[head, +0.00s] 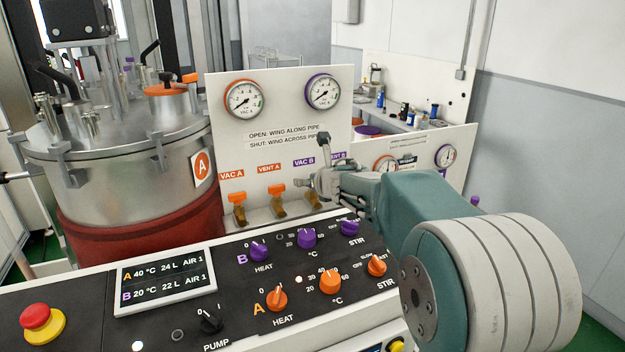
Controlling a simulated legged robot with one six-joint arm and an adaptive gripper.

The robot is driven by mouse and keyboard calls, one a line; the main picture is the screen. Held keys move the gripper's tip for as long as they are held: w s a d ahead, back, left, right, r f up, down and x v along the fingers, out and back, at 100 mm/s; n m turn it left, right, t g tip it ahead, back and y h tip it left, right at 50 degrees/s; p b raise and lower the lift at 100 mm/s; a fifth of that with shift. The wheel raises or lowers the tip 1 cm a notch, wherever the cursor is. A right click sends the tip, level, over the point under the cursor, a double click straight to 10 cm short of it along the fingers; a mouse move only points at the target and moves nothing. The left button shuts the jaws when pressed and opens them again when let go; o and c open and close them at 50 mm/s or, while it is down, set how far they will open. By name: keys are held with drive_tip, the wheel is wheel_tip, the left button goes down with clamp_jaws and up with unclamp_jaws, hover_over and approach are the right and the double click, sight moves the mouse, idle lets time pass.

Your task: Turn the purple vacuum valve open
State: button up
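My gripper (318,180) is at the lower right of the white valve panel (218,110), in front of the spot below the purple VAC B label (304,161). It hides the purple vacuum valve's wing, so I cannot see which way the wing points or whether I touch it. A bit of brass-coloured pipe (313,199) shows just under my gripper. My fingers are small and overlapped here, so their opening is unclear. The panel's lettering says wing along pipe is open, across pipe is shut.
Orange-winged valves VAC A (238,198) and VENT A (277,190) stand left of my gripper. Gauges (323,91) are above. A sloped black control panel (220,265) with purple and orange knobs lies in front. A steel vessel (115,160) stands at the left.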

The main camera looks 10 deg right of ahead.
drive_tip(key=shift+a, duration=0.1)
drive_tip(key=shift+c, duration=1)
drive_tip(key=c, duration=1)
drive_tip(key=shift+o, duration=0.2)
drive_tip(key=shift+m+h, duration=0.4)
drive_tip(key=shift+h, duration=0.1)
drive_tip(key=shift+f+m+h, duration=0.15)
drive_tip(key=shift+m+h, duration=0.55)
drive_tip(key=shift+h, duration=0.1)
drive_tip(key=shift+m+h, duration=0.7)
drive_tip(key=shift+h, duration=0.1)
drive_tip(key=shift+m+h, duration=0.9)
drive_tip(key=shift+h, duration=0.1)
drive_tip(key=m+g+h, duration=0.2)
drive_tip(key=m+h, duration=0.2)
drive_tip(key=shift+m+g+h, duration=0.3)
drive_tip(key=shift+g+h, duration=0.1)
